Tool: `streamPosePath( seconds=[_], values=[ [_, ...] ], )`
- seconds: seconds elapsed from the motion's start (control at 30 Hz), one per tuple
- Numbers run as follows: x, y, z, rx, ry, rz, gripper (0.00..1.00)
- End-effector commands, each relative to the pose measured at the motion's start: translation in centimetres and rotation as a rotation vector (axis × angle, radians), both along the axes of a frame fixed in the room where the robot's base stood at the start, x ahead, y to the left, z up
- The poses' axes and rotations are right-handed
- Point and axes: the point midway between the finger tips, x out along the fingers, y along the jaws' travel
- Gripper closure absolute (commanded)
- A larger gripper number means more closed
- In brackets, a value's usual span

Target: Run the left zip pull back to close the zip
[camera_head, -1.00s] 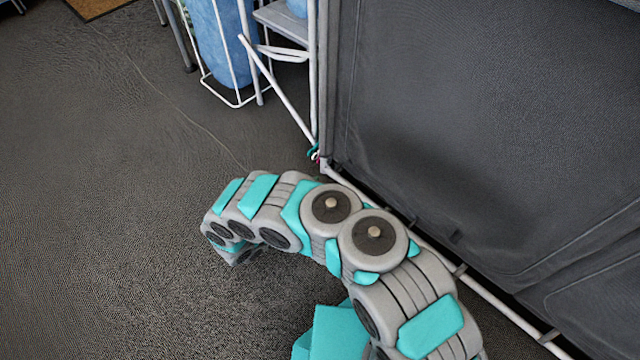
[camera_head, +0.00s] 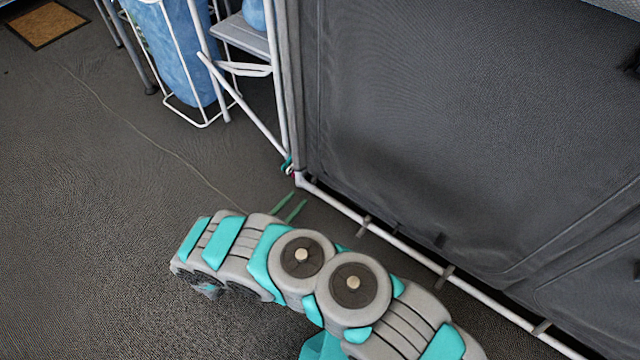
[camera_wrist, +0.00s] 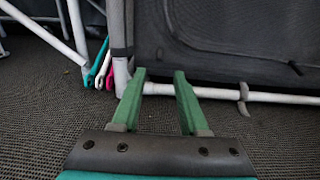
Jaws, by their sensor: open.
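My gripper (camera_wrist: 159,73) is open and empty, its two green fingers pointing at the lower edge of the dark fabric unit (camera_wrist: 215,40). In the head view, the fingertips (camera_head: 293,203) show beyond my arm, low over the floor near the unit's front left bottom corner. Small teal, pink and white pulls or loops (camera_wrist: 103,68) hang at that corner, left of the fingers and apart from them. They are tiny in the head view (camera_head: 288,166). I cannot tell which is the left zip pull. A seam (camera_head: 318,90) runs up the unit's left edge; whether the zip is open there is unclear.
A white pole (camera_head: 400,253) runs along the unit's base, with dark straps on it. A white-framed stand (camera_head: 240,35) and blue container (camera_head: 175,55) stand left of the corner. The carpet (camera_head: 90,180) at left is clear; a brown mat (camera_head: 45,24) lies at far left.

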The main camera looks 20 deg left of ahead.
Motion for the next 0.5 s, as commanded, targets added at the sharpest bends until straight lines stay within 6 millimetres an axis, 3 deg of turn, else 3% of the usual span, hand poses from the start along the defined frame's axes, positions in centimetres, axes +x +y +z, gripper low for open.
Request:
streamPosePath(
  seconds=[0.5],
  values=[
    [6.2,-2.7,-0.1,0.0,0.002,-0.002,0.56]
  ],
)
